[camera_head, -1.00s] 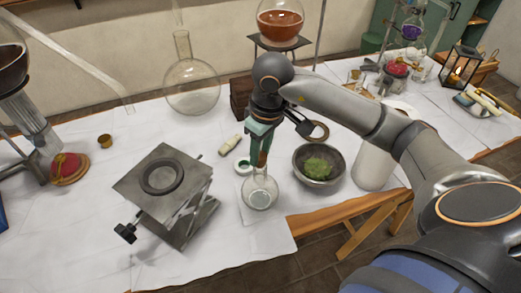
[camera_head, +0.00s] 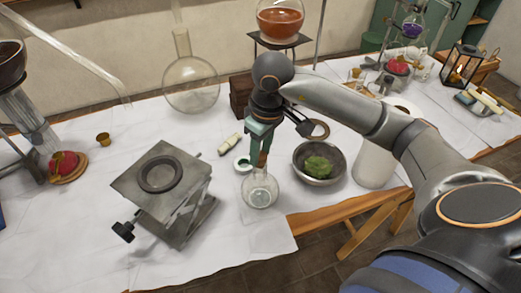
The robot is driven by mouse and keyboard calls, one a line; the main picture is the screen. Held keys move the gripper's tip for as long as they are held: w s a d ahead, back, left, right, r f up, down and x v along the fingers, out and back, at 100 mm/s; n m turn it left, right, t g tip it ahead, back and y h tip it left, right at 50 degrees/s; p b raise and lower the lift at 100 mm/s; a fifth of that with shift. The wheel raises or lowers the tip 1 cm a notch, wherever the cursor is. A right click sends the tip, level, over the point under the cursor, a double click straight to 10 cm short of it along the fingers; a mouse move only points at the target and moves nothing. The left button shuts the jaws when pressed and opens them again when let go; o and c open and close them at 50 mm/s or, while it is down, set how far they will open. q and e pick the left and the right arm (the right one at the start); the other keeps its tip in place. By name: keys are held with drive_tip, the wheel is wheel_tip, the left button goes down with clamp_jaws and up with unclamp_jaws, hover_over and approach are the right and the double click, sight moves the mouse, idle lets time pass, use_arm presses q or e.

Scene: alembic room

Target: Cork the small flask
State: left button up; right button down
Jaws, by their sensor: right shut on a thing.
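The small flask (camera_head: 260,190) is clear round glass with a narrow neck. It stands upright near the table's front edge. A brown cork (camera_head: 262,158) is at the top of its neck, upright and in line with it. My right gripper (camera_head: 260,150) comes down from above and is shut on the cork. The fingers partly cover the cork, and I cannot tell how deep it sits in the neck. My left gripper is not in view.
A metal lab jack (camera_head: 150,205) stands left of the flask. A bowl with green stuff (camera_head: 335,148) is to the right. A small white vial (camera_head: 229,145) and a round green-rimmed lid (camera_head: 243,165) lie close behind. A large empty flask (camera_head: 190,85) stands farther back.

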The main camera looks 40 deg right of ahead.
sight(261, 156)
drive_tip(key=shift+f+b, duration=0.2)
drive_tip(key=shift+b, duration=0.55)
idle(1.6)
drive_tip(key=shift+f+b, duration=0.4)
drive_tip(key=shift+b, duration=0.3)
idle(1.1)
drive_tip(key=shift+c, duration=0.2)
unclamp_jaws()
idle(0.6)
drive_tip(key=shift+r, duration=0.1)
drive_tip(key=shift+r+p, duration=2.05)
drive_tip(key=shift+r, duration=1.4)
